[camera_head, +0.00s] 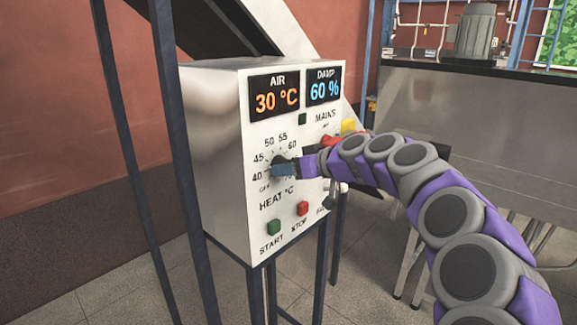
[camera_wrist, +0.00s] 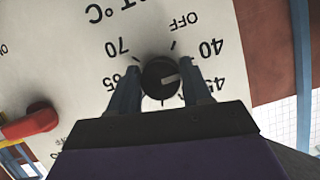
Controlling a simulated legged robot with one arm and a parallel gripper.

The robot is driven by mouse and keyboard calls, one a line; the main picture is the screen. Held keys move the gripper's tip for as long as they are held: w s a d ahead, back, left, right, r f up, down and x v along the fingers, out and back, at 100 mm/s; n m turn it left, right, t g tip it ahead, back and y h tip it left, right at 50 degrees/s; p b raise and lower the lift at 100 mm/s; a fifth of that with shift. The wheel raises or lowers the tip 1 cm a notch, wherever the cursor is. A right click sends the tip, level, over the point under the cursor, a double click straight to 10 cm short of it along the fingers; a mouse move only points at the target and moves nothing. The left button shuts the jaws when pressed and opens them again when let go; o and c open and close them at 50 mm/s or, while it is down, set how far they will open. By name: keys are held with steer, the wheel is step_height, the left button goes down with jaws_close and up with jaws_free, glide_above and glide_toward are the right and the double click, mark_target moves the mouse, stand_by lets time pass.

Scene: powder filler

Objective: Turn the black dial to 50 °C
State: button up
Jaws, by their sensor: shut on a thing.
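The black dial (camera_wrist: 158,88) sits on the white front of the control box (camera_head: 222,150), above the words HEAT °C. My gripper (camera_wrist: 161,68) is shut on the dial, with one blue finger on each side. In the wrist view the panel is upside down. The dial's white mark points right, roughly between 40 and 45, but the right finger hides the ticks there. In the head view my gripper (camera_head: 284,169) covers most of the dial. The 45, 50, 55 and 60 labels show around it. The AIR display (camera_head: 275,97) reads 30 °C.
The DAMP display (camera_head: 323,87) reads 60 %. A green START button (camera_head: 274,228) and a red STOP button (camera_head: 303,209) sit below the dial. A red and yellow switch (camera_wrist: 30,124) is close beside my gripper. Dark frame posts (camera_head: 172,150) stand left of the box.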

steer(key=shift+w+d+m+g+y+p, duration=0.1)
steer(key=shift+m+g+y+p, duration=0.35)
steer(key=shift+m+y+p, duration=0.85)
steer(key=shift+w+d+m+g+y+p, duration=0.1)
steer(key=shift+m+g+y+p, duration=0.4)
steer(key=shift+m+p, duration=1.45)
steer(key=shift+m+g+y+p, duration=0.45)
steer(key=shift+m+y+p, duration=0.45)
steer(key=shift+m+p, duration=0.7)
steer(key=shift+m, duration=0.35)
steer(key=shift+f, duration=0.1)
steer(key=o, duration=1)
steer(key=shift+w+d, duration=0.15)
steer(key=shift+o, duration=0.2)
steer(key=shift+s, duration=0.2)
